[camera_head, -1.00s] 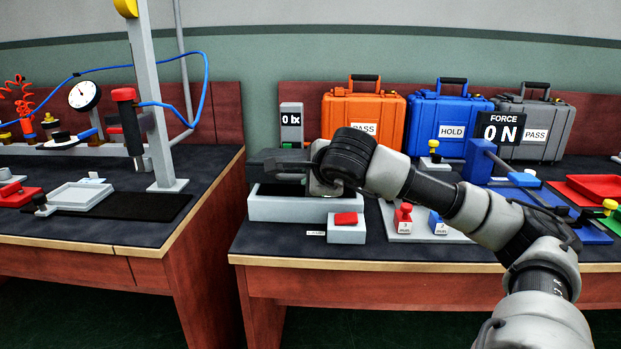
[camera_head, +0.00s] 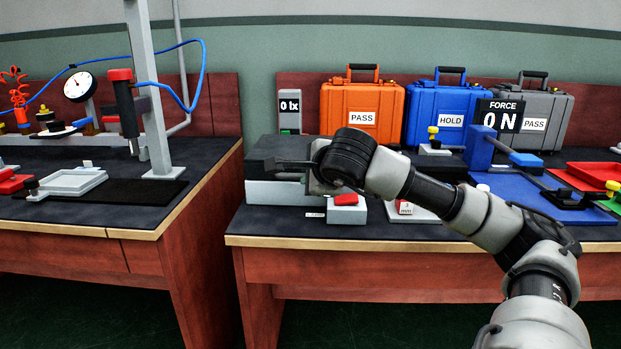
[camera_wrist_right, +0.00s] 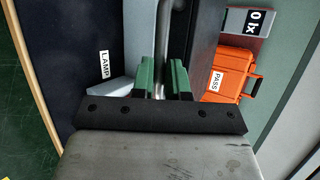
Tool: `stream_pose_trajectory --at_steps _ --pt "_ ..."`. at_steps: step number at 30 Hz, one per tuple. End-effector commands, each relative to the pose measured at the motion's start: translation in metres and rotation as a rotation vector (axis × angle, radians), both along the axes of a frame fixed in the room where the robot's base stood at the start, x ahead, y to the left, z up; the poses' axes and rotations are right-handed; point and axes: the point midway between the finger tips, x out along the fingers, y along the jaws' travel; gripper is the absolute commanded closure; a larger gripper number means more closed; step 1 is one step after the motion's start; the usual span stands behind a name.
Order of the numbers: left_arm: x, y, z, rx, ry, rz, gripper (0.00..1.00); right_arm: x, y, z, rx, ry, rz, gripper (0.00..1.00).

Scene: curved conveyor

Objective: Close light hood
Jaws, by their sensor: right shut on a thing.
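The light hood (camera_head: 268,157) is a dark box in the head view, lying down over its light grey base (camera_head: 272,193). No gap shows between them along the visible front. My right gripper (camera_head: 298,173) is at the hood's front right, and its wrist hides part of that side. In the right wrist view, its green-padded fingers (camera_wrist_right: 161,78) are shut on the hood's grey bar handle (camera_wrist_right: 165,38). The dark hood side (camera_wrist_right: 205,40) is just right of the fingers. My left gripper is not in view.
A small grey block with a red button (camera_head: 346,199) stands just right of the base, close under my wrist. A lux display reading 0 (camera_head: 290,108) stands behind the hood. An orange case (camera_head: 362,112) is behind my arm. Floor lies between the two benches.

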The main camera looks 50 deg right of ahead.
Motion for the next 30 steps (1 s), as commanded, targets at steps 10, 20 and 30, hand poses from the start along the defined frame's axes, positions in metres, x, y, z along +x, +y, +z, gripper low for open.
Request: stream_pose_trajectory --at_steps 10,20,30 --pt "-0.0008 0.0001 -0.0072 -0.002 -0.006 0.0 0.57 -0.0002 0.0068 -0.0261 0.021 0.049 0.01 1.0" --pt "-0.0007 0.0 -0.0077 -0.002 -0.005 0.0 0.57 -0.0003 0.0072 -0.0265 0.021 0.049 0.011 1.0" --pt "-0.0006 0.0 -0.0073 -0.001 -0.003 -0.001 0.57 -0.0002 0.0052 -0.0255 0.019 0.05 0.007 0.6"
